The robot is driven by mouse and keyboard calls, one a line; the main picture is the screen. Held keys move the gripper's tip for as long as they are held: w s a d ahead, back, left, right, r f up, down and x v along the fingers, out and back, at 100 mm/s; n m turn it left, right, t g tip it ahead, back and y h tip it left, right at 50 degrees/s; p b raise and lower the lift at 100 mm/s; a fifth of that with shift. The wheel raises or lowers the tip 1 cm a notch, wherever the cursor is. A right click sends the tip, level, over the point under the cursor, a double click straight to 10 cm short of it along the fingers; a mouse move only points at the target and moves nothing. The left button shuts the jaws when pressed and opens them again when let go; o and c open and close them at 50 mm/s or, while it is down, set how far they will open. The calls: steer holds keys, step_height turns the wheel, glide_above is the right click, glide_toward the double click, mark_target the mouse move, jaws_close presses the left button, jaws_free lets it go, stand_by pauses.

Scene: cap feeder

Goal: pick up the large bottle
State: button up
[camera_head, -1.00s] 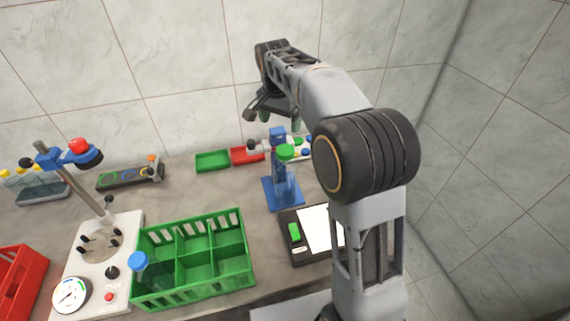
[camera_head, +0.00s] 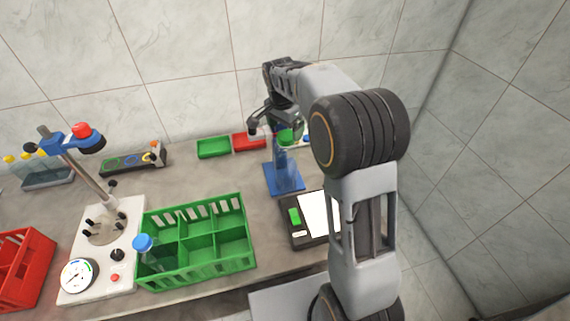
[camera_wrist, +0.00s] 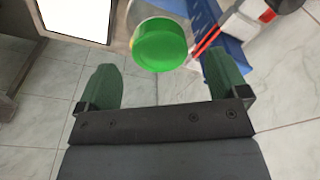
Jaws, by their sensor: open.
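A clear bottle with a green cap (camera_head: 287,138) stands upright at the blue stand (camera_head: 284,178). In the wrist view its green cap (camera_wrist: 160,46) shows just beyond the fingertips, between their lines, with part of the clear body around it. My gripper (camera_head: 274,124) is open and empty, above and close to the cap. In the wrist view my gripper (camera_wrist: 161,70) has its two green fingers spread wide, one on each side. Most of the bottle's body is hard to make out against the stand. Another clear bottle with a blue cap (camera_head: 143,243) stands in the green crate (camera_head: 243,258).
A black device with a white panel (camera_head: 313,212) lies in front of the stand. Small green (camera_head: 213,147) and red (camera_head: 247,141) trays lie behind. A white machine with a gauge (camera_head: 79,279) and a red crate (camera_head: 43,262) are at left.

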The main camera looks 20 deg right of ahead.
mark_target(286, 135)
steer(key=shift+w+d+f+p, duration=0.15)
steer(key=shift+f+p, duration=0.1)
steer(key=shift+f, duration=0.9)
steer(key=shift+d+f+p, duration=0.1)
steer(key=shift+f+p, duration=0.1)
steer(key=shift+f, duration=0.9)
jaws_close()
